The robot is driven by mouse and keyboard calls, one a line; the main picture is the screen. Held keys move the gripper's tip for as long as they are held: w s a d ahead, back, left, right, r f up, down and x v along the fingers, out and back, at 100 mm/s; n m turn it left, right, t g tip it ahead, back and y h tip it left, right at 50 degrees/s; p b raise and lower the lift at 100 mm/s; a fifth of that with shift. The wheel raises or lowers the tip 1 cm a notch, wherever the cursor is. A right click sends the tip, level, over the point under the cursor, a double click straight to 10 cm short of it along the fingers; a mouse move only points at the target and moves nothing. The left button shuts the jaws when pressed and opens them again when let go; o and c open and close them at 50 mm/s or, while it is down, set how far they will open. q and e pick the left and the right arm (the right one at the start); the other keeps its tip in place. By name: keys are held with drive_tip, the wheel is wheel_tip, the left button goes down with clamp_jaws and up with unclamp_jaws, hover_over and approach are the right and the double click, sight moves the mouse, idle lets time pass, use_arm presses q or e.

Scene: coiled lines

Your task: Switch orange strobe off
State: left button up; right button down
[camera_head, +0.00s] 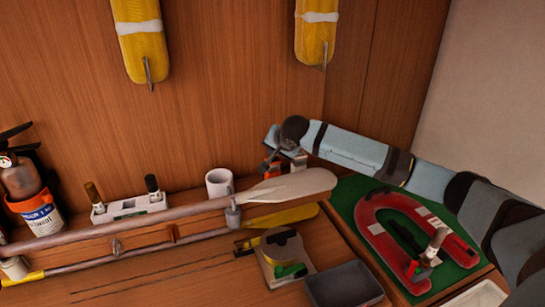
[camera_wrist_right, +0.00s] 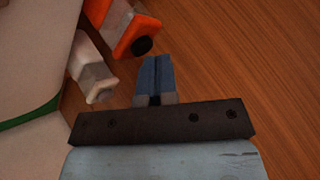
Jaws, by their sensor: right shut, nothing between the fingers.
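The orange strobe (camera_wrist_right: 132,32) shows at the top of the right wrist view, an orange body with a dark round knob or button on its end. In the head view a small orange part (camera_head: 272,168) shows just below my right gripper (camera_head: 271,138). My right gripper (camera_wrist_right: 154,62) is shut and empty. Its blue fingertips are close beside the strobe, to the right of and below its dark end in the wrist view, with a small gap seen between them. Much of the strobe is hidden in the head view. My left gripper is not in view.
A pale block (camera_wrist_right: 92,68) lies beside the strobe. A white mug (camera_head: 219,183), a paddle (camera_head: 290,187), a tape reel (camera_head: 284,255) and a grey tray (camera_head: 343,285) are nearby. A red raft model (camera_head: 378,225) lies on a green mat at right. Yellow floats (camera_head: 141,45) hang on the wall.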

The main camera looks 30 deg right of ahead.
drive_tip(key=shift+f, duration=0.2)
idle(0.4)
drive_tip(key=shift+r+p, duration=0.7)
drive_tip(key=shift+p, duration=0.1)
wheel_tip(320, 180, up, 6)
drive_tip(key=p, duration=0.5)
idle(0.4)
